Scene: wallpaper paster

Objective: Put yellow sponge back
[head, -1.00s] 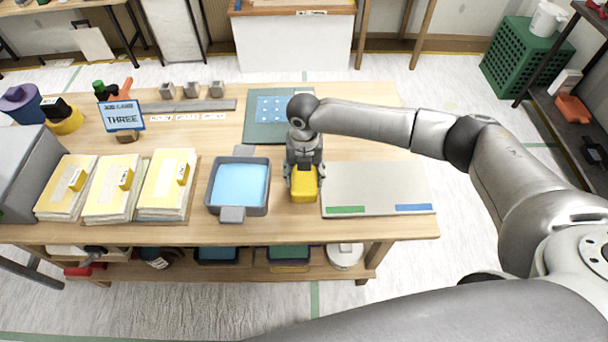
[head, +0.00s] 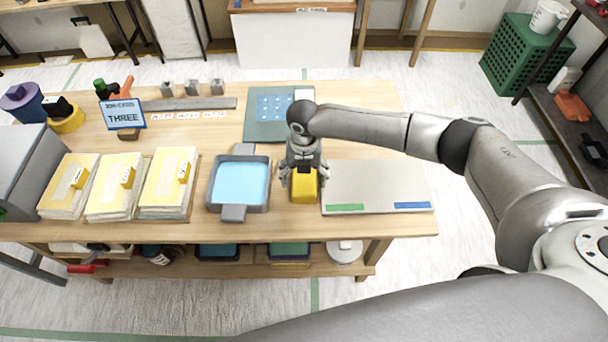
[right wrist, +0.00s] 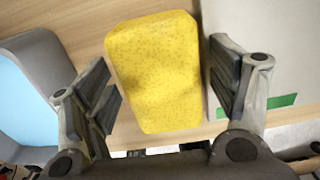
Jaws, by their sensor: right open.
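The yellow sponge (head: 304,189) lies on the wooden table between the blue tray and the grey board. In the right wrist view the sponge (right wrist: 155,72) sits between the two fingers, with a gap on each side. My right gripper (head: 302,178) is open and points down over the sponge; it also shows in the right wrist view (right wrist: 160,95). My left gripper is not in view.
A grey tray (head: 237,213) holding blue water or lining stands left of the sponge. A grey board (head: 375,186) with green and blue strips lies to the right. A teal mat (head: 260,129) is behind. Stacks of yellow-tabbed papers (head: 168,182) are farther left.

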